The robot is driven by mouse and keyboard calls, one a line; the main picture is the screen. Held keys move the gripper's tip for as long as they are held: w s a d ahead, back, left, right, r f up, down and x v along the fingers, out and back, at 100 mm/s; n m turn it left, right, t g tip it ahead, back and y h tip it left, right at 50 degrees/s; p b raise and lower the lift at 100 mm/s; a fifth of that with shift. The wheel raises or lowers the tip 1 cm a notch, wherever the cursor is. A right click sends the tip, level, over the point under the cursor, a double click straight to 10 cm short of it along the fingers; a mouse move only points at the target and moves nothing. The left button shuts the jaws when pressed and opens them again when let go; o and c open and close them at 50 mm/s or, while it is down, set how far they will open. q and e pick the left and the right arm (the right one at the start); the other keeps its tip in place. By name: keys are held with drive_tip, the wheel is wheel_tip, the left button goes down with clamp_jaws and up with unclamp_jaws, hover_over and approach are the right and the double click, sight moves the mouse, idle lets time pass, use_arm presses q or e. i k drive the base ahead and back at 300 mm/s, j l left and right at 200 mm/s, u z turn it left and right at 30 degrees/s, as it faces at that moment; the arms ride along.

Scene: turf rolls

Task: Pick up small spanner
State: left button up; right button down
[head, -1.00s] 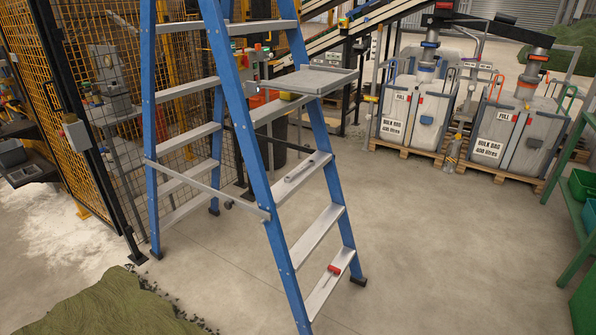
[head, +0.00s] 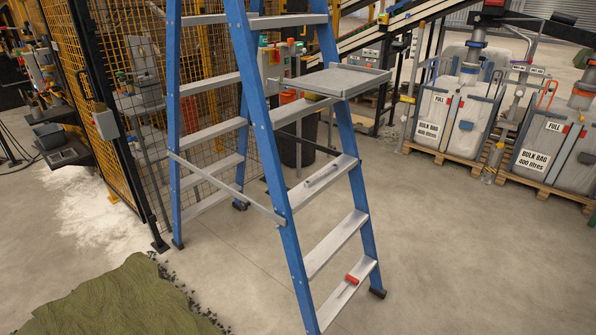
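A blue stepladder (head: 262,122) with grey treads stands in the middle of the head view. A slim grey metal tool (head: 323,174), spanner-like in shape, lies along one of its middle treads (head: 311,190). A small red item (head: 351,279) lies on the lowest visible tread (head: 335,303). It is too small to tell exactly what it is. I cannot tell for sure which of these is the small spanner. Neither of my grippers is in view.
The ladder's grey tray (head: 336,81) sticks out to the right, with small items behind it. A mesh fence (head: 95,110) stands at left. Green turf (head: 125,295) lies at lower left. Bulk bags on pallets (head: 450,115) stand at right. The concrete floor right of the ladder is clear.

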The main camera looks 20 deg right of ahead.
sight(307, 184)
drive_tip(key=i+l+u, duration=0.2)
drive_tip(key=l, duration=0.4)
drive_tip(key=l+u, duration=0.2)
drive_tip(key=l, duration=0.4)
drive_tip(key=i+l+u, duration=0.2)
drive_tip(key=l, duration=0.4)
drive_tip(key=l+u, duration=0.1)
drive_tip(key=l, duration=2.75)
drive_tip(key=i, duration=0.05)
